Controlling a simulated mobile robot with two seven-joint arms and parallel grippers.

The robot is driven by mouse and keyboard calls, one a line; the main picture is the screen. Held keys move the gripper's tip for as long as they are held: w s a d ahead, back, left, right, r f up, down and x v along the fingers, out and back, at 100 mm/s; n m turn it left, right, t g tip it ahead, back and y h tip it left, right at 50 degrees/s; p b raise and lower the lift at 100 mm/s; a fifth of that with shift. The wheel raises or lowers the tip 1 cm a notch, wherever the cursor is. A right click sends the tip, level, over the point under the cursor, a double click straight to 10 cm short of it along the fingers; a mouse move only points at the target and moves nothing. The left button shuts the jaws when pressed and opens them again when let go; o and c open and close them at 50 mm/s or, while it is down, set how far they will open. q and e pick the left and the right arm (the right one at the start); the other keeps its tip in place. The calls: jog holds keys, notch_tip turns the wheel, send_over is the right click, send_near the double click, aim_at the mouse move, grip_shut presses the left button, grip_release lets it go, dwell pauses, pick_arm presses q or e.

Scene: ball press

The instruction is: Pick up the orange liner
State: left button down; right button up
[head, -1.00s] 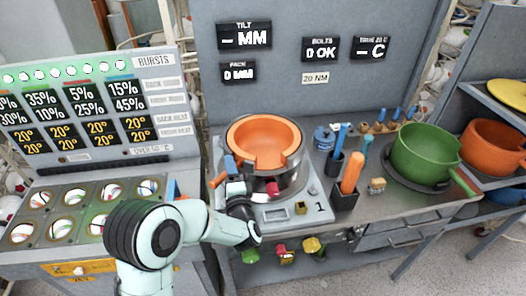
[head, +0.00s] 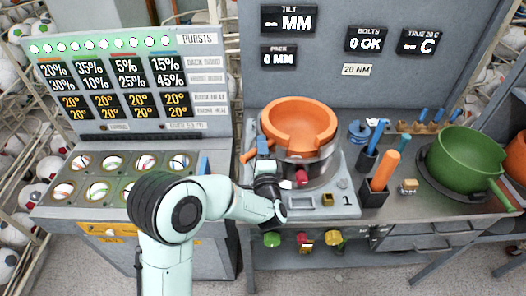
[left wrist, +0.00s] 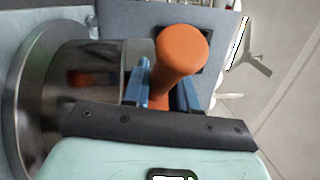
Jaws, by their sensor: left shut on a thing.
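The orange liner (head: 326,139) is a round bowl with a notch in its front rim and a stubby handle. In the head view it sits high over the steel pot (head: 318,174) of the press, its rim and outer side showing above the metal. Whether its bottom is still inside the pot is hidden. My left gripper (head: 262,147) is at the pot's left side, its blue fingers shut on the liner's orange handle. In the left wrist view the handle's rounded end (left wrist: 182,55) stands between the fingers, beside the steel pot (left wrist: 45,100). My right gripper is not in view.
A green pan (head: 460,158) stands on the bench at the right. Orange-handled and blue-handled tools stand in black holders (head: 374,193) right of the press. A display panel rises close behind. A panel with several round holes (head: 110,175) lies left.

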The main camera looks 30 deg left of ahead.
pick_arm(q)
notch_tip(320, 180, up, 18)
jog(key=p, duration=0.2)
jog(key=shift+f+p, duration=0.15)
jog(key=shift+p, duration=0.2)
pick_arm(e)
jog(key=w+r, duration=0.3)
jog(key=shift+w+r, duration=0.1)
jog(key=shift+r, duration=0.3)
